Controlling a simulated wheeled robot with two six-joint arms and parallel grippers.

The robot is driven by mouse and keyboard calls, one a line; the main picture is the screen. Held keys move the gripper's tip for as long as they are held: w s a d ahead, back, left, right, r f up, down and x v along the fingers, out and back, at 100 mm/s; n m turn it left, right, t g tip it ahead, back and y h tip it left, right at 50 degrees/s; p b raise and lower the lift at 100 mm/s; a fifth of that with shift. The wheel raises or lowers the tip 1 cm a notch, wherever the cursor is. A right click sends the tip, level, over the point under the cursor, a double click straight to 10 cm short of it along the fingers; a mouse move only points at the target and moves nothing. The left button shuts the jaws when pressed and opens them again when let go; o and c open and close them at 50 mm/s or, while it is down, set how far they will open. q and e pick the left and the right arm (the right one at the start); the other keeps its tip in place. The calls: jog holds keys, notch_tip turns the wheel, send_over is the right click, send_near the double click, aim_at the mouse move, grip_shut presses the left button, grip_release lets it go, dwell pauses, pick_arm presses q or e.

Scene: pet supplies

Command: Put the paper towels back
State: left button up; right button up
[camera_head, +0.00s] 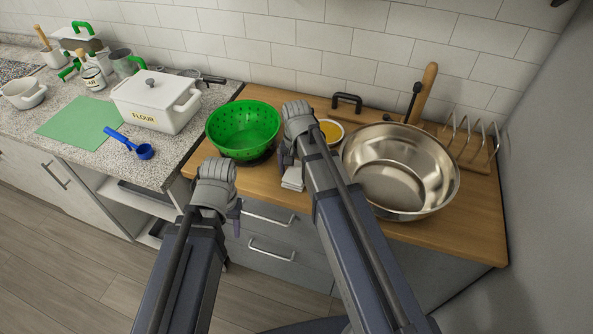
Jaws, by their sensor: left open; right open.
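No roll of paper towels is clearly visible. A small pale, layered piece (292,181) shows on the wooden counter beside my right gripper; I cannot tell if it is folded paper towel. My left gripper (235,214) is open in front of the wooden counter's front edge, below the green colander. My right gripper (288,160) is open over the wooden counter, between the green colander (243,130) and the steel bowl (401,170). My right arm hides part of the counter and the bowl's left side.
The wooden counter (480,225) also bears a yellow-filled dish (331,131) and a wire rack (474,137). On the stone counter at left are a white flour box (155,103), a green mat (80,122) and a blue scoop (144,151). A grey wall stands at right.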

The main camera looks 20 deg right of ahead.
aim_at(297, 172)
notch_tip(297, 172, up, 12)
jog(key=p, duration=1.2)
jog(key=s+a+n+h, duration=0.1)
jog(key=s+a+n, duration=0.9)
jog(key=s, duration=0.4)
jog(key=shift+s+a+r+n, duration=0.15)
jog(key=shift+a+n, duration=0.1)
jog(key=shift+n, duration=0.05)
